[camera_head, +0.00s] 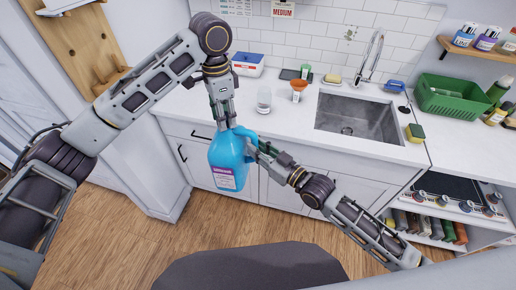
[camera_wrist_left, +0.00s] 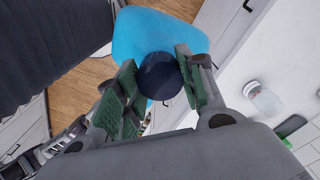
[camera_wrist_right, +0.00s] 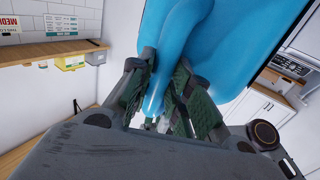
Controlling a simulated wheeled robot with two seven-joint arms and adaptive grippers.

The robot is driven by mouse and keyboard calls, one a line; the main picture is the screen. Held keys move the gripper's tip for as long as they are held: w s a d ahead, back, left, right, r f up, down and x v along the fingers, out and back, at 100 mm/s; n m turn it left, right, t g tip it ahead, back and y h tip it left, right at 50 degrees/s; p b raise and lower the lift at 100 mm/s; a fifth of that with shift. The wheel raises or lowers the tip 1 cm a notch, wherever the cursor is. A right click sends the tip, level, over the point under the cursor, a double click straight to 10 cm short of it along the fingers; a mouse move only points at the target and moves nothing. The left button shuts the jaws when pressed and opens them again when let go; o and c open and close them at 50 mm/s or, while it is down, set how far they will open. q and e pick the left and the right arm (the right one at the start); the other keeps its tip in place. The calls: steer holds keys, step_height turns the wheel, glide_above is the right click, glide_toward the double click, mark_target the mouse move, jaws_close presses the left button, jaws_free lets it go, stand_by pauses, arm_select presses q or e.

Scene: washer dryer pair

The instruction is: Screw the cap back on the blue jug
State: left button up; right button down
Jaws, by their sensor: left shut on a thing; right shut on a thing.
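The blue jug (camera_head: 226,158) is held upright, slightly tilted, in front of the counter, with a white and purple label on its face. My right gripper (camera_head: 256,146) is shut on its handle, and the handle (camera_wrist_right: 172,65) runs between the fingers in the right wrist view. My left gripper (camera_head: 229,124) points down at the top of the jug. In the left wrist view the dark navy cap (camera_wrist_left: 160,76) sits between its fingers, over the top of the blue jug (camera_wrist_left: 160,32). The jug's neck is hidden, so I cannot tell how far the cap is seated.
The white counter (camera_head: 335,145) lies behind the jug, with a clear bottle (camera_head: 264,100), an orange cup (camera_head: 299,88) and a sink (camera_head: 360,117). A green basket (camera_head: 452,97) stands at the right. White cabinet doors are close behind the jug. The wooden floor is open.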

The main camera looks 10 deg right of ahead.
arm_select(q)
steer(key=m, duration=1.4)
steer(key=shift+m, duration=0.4)
steer(key=m, duration=0.4)
steer(key=shift+m, duration=0.4)
steer(key=o, duration=1.2)
steer(key=shift+r, duration=0.15)
steer(key=shift+r, duration=5.75)
steer(key=shift+w, duration=0.1)
